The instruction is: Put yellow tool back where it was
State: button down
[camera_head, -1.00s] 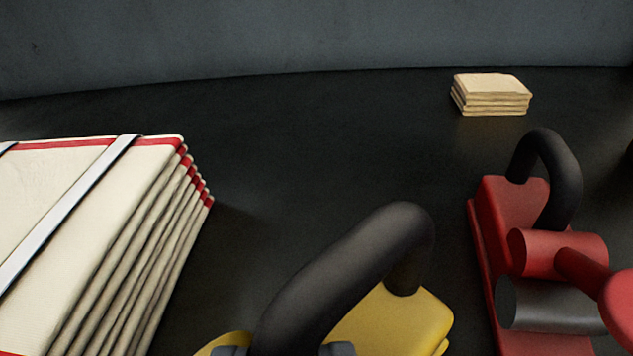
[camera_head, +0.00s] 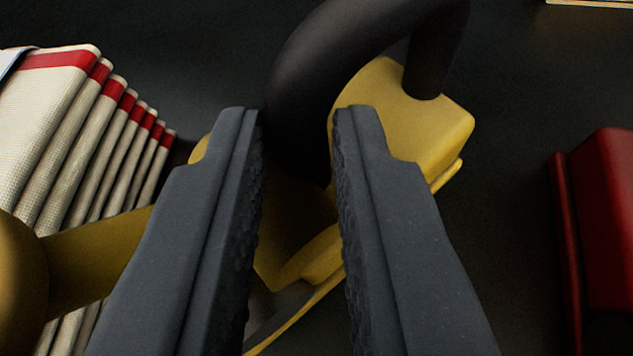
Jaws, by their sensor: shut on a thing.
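The yellow tool (camera_head: 425,120) is in the middle of the view, with a yellow body and a thick black arched handle. A yellow arm with a rounded end reaches out to the left edge. My gripper (camera_head: 298,120) is shut on the black handle, one dark grey finger on each side of it. The fingers hide part of the tool's body. I cannot tell whether the tool touches the dark surface under it.
A stack of folded cream cloths with red stripes (camera_head: 60,115) stands close on the left, behind the yellow arm. A red tool (camera_head: 610,230) is partly in view on the right. A pale stack (camera_head: 590,3) just shows at the top right. Dark surface lies clear between the tools.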

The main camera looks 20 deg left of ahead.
notch_tip(320, 180, down, 3)
jog(key=shift+r+b, duration=0.15)
jog(key=shift+b, duration=0.3)
jog(key=c, duration=1.3)
grip_release()
jog(key=shift+c, duration=0.2)
jog(key=p+v, duration=0.2)
jog(key=v, duration=1)
jog(key=shift+s, duration=0.1)
